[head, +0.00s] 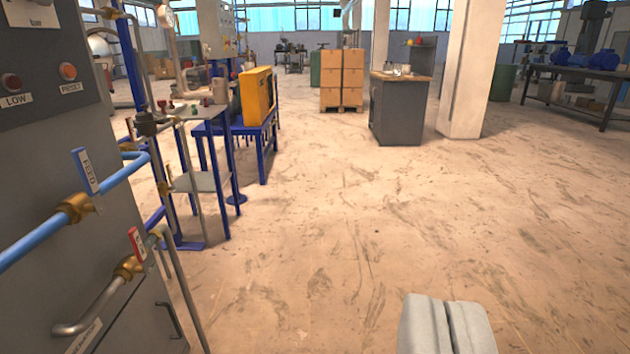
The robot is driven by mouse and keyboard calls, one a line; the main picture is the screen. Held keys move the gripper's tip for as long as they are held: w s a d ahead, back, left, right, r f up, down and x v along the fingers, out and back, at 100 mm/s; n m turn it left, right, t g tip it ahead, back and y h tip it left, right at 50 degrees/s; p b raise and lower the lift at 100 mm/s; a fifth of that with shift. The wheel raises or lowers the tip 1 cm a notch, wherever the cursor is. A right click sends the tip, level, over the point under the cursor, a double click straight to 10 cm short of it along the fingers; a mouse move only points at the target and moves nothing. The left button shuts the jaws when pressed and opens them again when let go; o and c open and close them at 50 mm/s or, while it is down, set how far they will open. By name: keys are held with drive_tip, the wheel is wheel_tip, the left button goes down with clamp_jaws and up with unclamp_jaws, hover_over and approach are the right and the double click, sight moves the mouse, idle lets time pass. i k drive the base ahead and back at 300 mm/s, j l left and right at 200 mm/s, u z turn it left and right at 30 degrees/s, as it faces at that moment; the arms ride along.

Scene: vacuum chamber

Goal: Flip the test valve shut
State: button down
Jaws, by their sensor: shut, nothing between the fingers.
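Two lever valves sit on pipes at the left, in front of a grey cabinet. The upper valve has a brass body and a blue handle (85,170) on a blue pipe; its tag seems to read FEED. The lower valve has a brass body (128,268) and a red handle (137,244) on a bare metal pipe. Its lettering is too small to read, so I cannot tell for sure that it is the test valve. Both handles stand roughly upright, across their pipes. My gripper (448,312) is shut and empty at the bottom right, well apart from both valves.
The floor in the middle and right is clear.

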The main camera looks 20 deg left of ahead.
sight(168, 167)
drive_tip(key=i+u, duration=0.7)
drive_tip(key=u, duration=0.25)
drive_tip(key=i+l+u, duration=0.3)
drive_tip(key=u, duration=0.15)
drive_tip(key=i+l+u, duration=0.25)
drive_tip(key=i+l, duration=0.3)
drive_tip(key=i, duration=0.15)
